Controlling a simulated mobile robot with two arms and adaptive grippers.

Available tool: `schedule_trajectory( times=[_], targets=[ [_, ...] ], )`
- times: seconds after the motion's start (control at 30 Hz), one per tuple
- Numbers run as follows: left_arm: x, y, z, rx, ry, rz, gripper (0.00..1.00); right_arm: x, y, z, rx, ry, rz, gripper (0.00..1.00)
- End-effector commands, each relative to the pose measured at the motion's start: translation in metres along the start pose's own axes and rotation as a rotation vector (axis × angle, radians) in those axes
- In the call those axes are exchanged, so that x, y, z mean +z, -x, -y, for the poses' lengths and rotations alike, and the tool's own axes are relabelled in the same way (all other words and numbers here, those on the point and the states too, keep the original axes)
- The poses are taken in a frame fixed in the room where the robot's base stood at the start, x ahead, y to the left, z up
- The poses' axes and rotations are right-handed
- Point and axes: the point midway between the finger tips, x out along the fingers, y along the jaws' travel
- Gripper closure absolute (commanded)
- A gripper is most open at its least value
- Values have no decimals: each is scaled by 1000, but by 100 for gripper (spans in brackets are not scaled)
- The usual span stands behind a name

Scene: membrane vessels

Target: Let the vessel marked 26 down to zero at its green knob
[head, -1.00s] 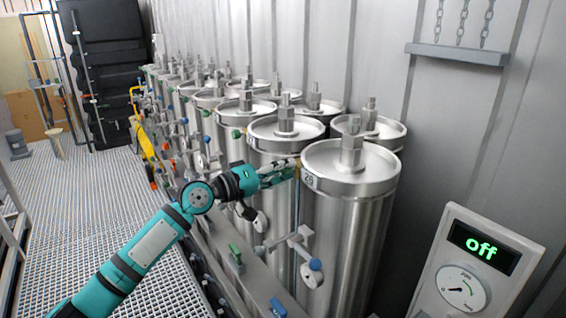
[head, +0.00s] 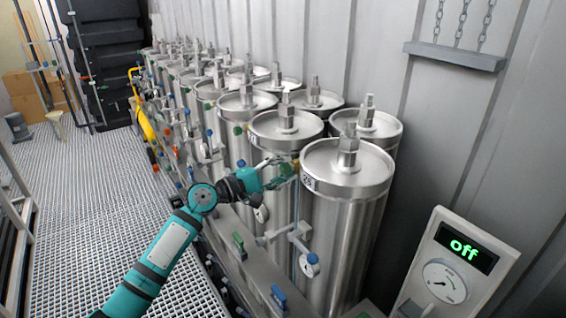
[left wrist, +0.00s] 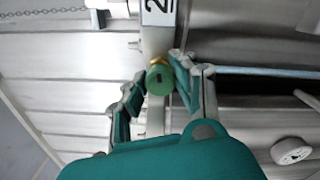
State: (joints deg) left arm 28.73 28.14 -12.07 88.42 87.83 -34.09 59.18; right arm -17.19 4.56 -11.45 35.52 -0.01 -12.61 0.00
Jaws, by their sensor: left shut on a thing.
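The front vessel (head: 347,235) is a tall steel cylinder with a small white number label (head: 309,184) near its top rim. In the left wrist view the label (left wrist: 157,12) is cut off and shows only a 2. The green knob (left wrist: 159,82) sits on a brass fitting just below that label. My left gripper (head: 283,174) reaches the upper left side of this vessel. In the left wrist view my left gripper (left wrist: 158,74) has one finger on each side of the green knob and is shut on it. The fingers mostly hide the knob in the head view. My right gripper is out of view.
Two rows of similar steel vessels (head: 243,128) run back to the left. A panel (head: 443,280) reading "off" with a dial stands at the right. Valves with blue and green handles (head: 238,246) line the low rail.

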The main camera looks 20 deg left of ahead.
Motion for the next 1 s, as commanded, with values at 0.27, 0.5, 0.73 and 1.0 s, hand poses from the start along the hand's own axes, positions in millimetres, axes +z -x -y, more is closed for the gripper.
schedule_trajectory(
  times=[0.27,0.5,0.73,1.0],
  targets=[
    [0,0,0,-1,134,-1,100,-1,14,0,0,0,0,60],
    [0,0,1,-2,177,-1,100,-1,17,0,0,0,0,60],
    [-1,0,2,-3,182,-1,100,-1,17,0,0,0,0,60],
    [0,0,2,-3,181,-1,61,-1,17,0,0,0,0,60]
  ],
)
